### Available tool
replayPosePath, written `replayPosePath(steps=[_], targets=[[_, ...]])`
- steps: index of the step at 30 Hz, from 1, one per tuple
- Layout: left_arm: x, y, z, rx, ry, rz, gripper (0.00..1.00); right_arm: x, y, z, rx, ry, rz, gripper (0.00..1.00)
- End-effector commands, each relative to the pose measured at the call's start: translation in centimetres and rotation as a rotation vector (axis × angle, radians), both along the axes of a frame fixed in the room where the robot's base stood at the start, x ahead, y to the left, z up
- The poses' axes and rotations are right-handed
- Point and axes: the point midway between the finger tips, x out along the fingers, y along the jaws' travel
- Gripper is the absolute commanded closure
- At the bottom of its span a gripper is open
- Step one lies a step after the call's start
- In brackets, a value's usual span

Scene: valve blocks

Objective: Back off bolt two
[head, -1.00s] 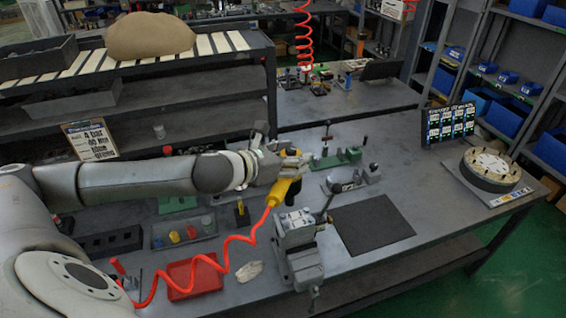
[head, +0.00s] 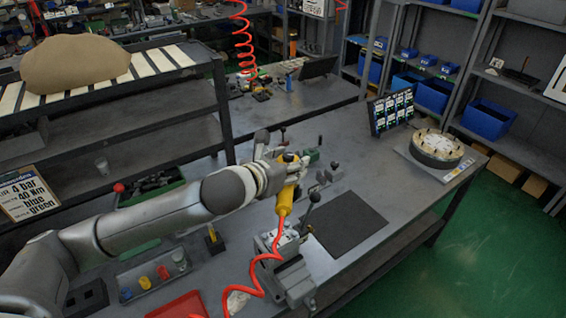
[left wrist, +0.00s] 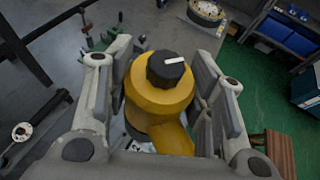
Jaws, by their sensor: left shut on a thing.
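My left gripper (head: 284,172) is shut on a yellow air tool (head: 286,199) with a red coiled hose. In the left wrist view the yellow tool (left wrist: 160,95) sits between the two fingers, its black end cap with a white mark facing the camera. The tool is over the workbench, behind and above the vise (head: 290,280), which holds a light metal block (head: 282,243). The bolts on the block are too small to tell apart, and I cannot see the tool's tip touching any. My right gripper is not in view.
A black mat (head: 348,223) lies right of the vise. A round part (head: 437,147) and a dark screen (head: 391,111) stand at the far right. A tray of coloured sockets (head: 158,276) and a red tray (head: 180,307) are at left. A lever (head: 313,198) rises beside the vise.

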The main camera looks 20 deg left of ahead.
Motion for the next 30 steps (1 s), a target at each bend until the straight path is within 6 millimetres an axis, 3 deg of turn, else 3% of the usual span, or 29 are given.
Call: replayPosePath(steps=[8,30], targets=[[0.1,0.0,0.6,0.0,-0.011,-0.002,0.89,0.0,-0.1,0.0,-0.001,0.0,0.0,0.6],[0.1,0.0,-4.3,-0.001,-0.01,-0.003,0.89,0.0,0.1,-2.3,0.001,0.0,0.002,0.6]])
